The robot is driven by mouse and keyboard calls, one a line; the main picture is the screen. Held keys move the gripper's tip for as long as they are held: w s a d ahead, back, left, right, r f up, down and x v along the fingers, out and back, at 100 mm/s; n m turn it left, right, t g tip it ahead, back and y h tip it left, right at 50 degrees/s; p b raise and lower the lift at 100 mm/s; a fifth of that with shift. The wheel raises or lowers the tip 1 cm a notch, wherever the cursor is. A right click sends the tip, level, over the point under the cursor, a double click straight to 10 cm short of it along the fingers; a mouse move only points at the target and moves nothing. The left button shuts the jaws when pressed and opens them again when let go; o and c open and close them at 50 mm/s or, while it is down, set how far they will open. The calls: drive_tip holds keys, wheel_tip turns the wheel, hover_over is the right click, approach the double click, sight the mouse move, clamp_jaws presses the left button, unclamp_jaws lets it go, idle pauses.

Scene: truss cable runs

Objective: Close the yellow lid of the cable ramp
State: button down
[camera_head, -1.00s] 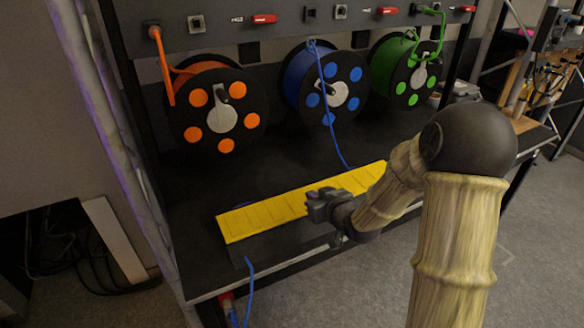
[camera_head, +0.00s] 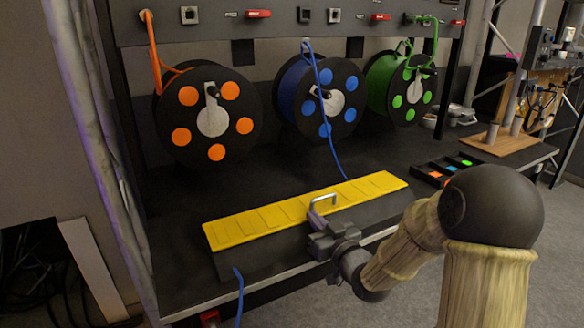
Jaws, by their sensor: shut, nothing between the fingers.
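The yellow lid (camera_head: 270,218) is a long ribbed strip lying along the top of the dark cable ramp (camera_head: 285,247) on the black bench. It looks down on the ramp, but I cannot tell whether it is fully seated. A blue cable (camera_head: 330,130) runs from the blue reel to the ramp's back edge, and a blue end (camera_head: 239,290) hangs at the front left. My gripper (camera_head: 315,222) is shut and empty, just in front of and below the handle. Whether it touches the lid is unclear.
Orange (camera_head: 212,120), blue (camera_head: 322,100) and green (camera_head: 405,90) cable reels stand behind the ramp. A black tray with coloured pieces (camera_head: 440,172) lies at the right. A truss post (camera_head: 100,170) rises at the left.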

drive_tip(key=shift+f+b, duration=0.35)
drive_tip(key=shift+b, duration=0.1)
drive_tip(key=shift+s+f, duration=0.1)
drive_tip(key=shift+f, duration=0.05)
drive_tip(key=shift+t, duration=0.3)
wheel_tip(320, 180, up, 5)
drive_tip(key=p, duration=0.3)
drive_tip(key=s+d+f+b, duration=0.3)
drive_tip(key=s+d+b, duration=0.1)
drive_tip(key=s, duration=0.4)
drive_tip(key=shift+d+f+b, duration=0.25)
drive_tip(key=shift+d+b, duration=0.05)
drive_tip(key=shift+b, duration=0.6)
